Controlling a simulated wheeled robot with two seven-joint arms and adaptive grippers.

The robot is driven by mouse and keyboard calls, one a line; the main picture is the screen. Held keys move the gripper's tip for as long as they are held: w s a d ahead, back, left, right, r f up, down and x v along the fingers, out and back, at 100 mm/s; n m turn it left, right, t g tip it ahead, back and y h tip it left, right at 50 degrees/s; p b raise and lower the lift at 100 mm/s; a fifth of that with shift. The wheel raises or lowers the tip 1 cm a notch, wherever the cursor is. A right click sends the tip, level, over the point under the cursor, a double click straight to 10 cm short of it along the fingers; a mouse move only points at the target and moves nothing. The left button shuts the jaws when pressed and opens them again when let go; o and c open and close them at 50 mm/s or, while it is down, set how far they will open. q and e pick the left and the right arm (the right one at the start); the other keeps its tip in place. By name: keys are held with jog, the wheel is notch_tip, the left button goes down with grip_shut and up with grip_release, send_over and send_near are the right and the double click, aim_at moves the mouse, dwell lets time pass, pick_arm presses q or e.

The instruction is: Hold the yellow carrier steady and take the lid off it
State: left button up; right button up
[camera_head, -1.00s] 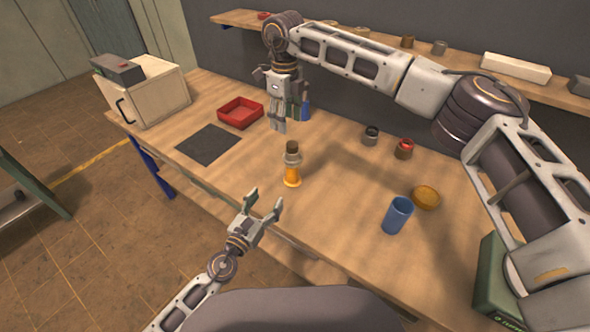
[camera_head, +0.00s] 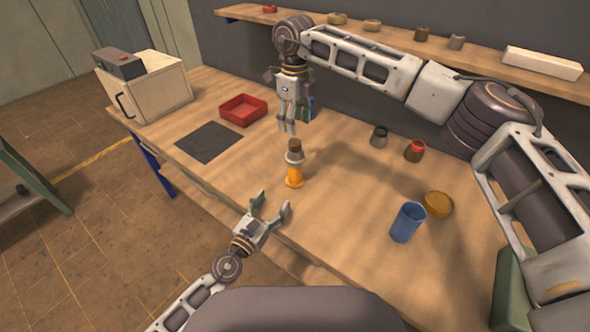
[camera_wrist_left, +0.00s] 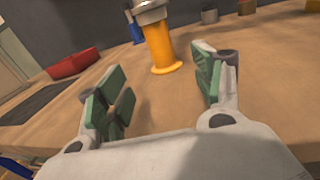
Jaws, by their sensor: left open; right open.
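The yellow carrier (camera_head: 294,177) stands upright on the workbench, with a grey collar (camera_head: 295,157) and a dark brown top (camera_head: 295,145) that looks like its lid. In the left wrist view the yellow body (camera_wrist_left: 159,47) stands ahead, beyond the fingertips; its top is cut off. My left gripper (camera_head: 273,205) is open and empty at the front edge of the bench, pointing toward the carrier without touching it. My right gripper (camera_head: 287,128) is open, pointing down above the bench, behind the carrier and apart from it.
A red tray (camera_head: 243,111) and a dark mat (camera_head: 209,142) lie to the left, by a white box-like unit (camera_head: 150,88). A shelf (camera_head: 390,41) runs behind.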

aim_at(292, 176)
pick_arm(q)
jog(key=shift+w, duration=0.2)
jog(key=shift+x, duration=6.7)
grip_shut()
pick_arm(e)
jog(key=shift+m, duration=0.4)
